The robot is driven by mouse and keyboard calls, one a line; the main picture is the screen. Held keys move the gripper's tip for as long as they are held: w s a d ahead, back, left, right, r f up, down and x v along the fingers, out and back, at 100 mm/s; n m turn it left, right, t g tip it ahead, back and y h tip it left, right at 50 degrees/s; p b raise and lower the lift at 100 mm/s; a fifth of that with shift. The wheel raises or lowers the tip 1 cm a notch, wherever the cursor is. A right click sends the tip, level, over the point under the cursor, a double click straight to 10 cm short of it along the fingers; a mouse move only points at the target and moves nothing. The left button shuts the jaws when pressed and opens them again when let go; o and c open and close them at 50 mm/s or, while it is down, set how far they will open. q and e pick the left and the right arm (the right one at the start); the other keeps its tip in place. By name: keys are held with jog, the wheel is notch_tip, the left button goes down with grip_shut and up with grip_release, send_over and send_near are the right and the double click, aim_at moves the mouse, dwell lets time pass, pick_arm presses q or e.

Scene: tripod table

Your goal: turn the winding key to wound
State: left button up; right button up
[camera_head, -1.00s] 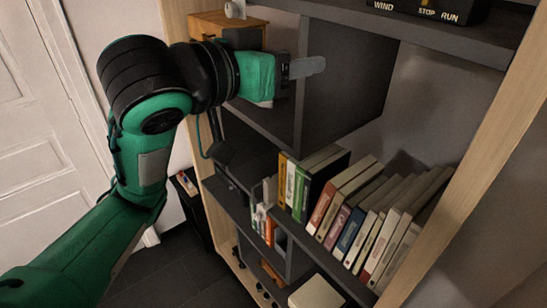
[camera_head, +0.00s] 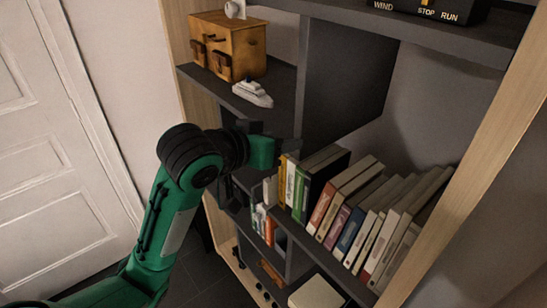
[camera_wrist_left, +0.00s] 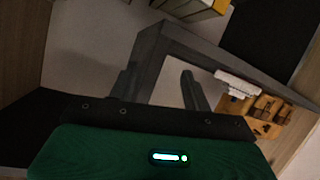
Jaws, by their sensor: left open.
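A dark box (camera_head: 455,14) marked WIND, STOP and RUN sits on the top shelf, cut off by the upper edge of the head view. Only a small yellow piece (camera_head: 426,5) shows above its lettering. I cannot make out the winding key's full shape. My left gripper (camera_head: 290,147) is far below and left of the box, beside the left end of the book row. In the left wrist view its two fingers (camera_wrist_left: 160,82) stand apart with nothing between them. My right gripper is in neither view.
A wooden drawer cabinet (camera_head: 228,48) and a white toy ship (camera_head: 253,94) stand on the left shelf (camera_head: 205,82). Leaning books (camera_head: 350,222) fill the shelf below right. A dark vertical panel (camera_head: 345,75) divides the unit. A white door (camera_head: 50,150) is at the left.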

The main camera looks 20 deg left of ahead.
pick_arm(q)
jog(key=shift+g+y, duration=0.3)
jog(key=shift+y, duration=0.1)
jog(key=shift+a+f, duration=0.2)
jog(key=shift+f, duration=0.9)
jog(key=shift+a+f, duration=0.2)
jog(key=shift+f, duration=0.9)
